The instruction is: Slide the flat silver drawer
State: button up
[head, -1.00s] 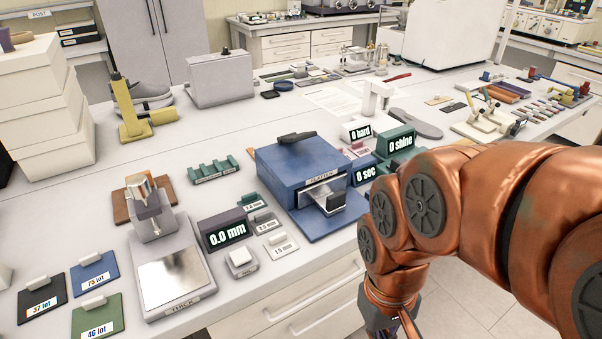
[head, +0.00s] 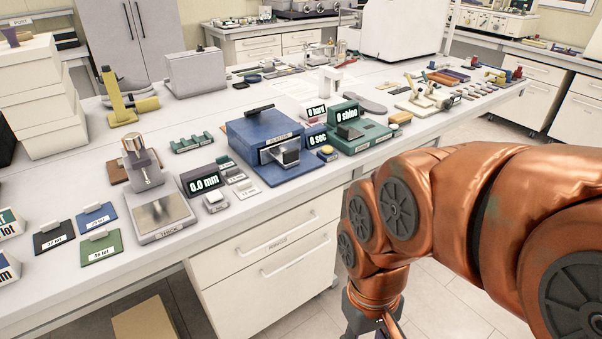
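A blue box-shaped device (head: 258,135) with a dark lever on top stands near the front edge of the table. Its front slot, under a small label, holds a flat silver drawer (head: 275,154) with a dark block-like handle (head: 290,157) at its front. The drawer's depth inside the box is hidden. My gripper (head: 374,328) hangs below my copper arm at the bottom edge, in front of the table and well away from the drawer. Its fingertips are cut off, so its opening does not show.
A silver thickness gauge (head: 162,215) and a 0.0 mm display (head: 203,181) stand left of the blue device. A green device (head: 360,133) stands close on its right. White drawers (head: 270,235) front the table. Open floor lies before them.

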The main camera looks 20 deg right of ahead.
aim_at(285, 152)
jog(key=z, duration=0.35)
jog(key=k, duration=0.2)
jog(key=u, duration=1.2)
jog(key=i, duration=1)
jog(key=z, duration=0.2)
